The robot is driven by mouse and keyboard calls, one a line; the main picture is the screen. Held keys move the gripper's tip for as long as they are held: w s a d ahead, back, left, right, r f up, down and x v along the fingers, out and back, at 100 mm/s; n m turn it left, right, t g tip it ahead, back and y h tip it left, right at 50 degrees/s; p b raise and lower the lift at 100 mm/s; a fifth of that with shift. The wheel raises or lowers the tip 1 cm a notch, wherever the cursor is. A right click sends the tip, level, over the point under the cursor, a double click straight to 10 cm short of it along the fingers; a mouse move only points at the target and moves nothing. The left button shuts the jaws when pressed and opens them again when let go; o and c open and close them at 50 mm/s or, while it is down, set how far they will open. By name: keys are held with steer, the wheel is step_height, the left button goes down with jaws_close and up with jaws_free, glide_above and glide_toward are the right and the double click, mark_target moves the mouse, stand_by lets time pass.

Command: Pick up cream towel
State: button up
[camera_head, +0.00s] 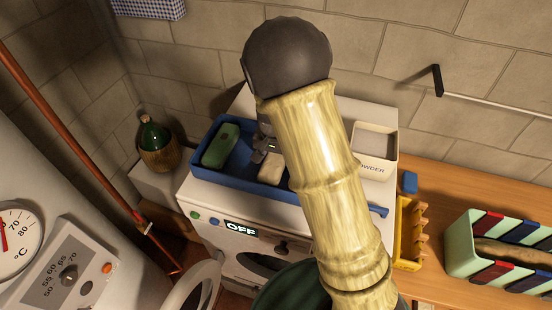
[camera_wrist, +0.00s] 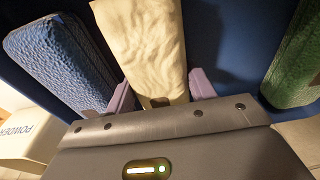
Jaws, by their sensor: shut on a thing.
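The cream towel (camera_head: 271,167) is a pale folded block in the blue tray on top of the white washing machine, partly hidden by my arm. In the wrist view the cream towel (camera_wrist: 145,40) lies between the two mauve finger pads of my gripper (camera_wrist: 161,90), which is shut on it. My gripper (camera_head: 264,148) shows only in part in the head view. I cannot tell whether the towel is clear of the tray floor.
A green towel (camera_head: 221,145) lies at the tray's left end. A blue towel (camera_wrist: 58,62) is on the other side of the cream one. The tray's blue wall (camera_head: 230,184) surrounds them. A powder box (camera_head: 376,167) stands to the right. A green bottle (camera_head: 154,134) stands left.

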steer(key=shift+r, duration=0.1)
step_height(320, 180, up, 10)
steer(key=b, duration=0.2)
steer(key=shift+b, duration=0.35)
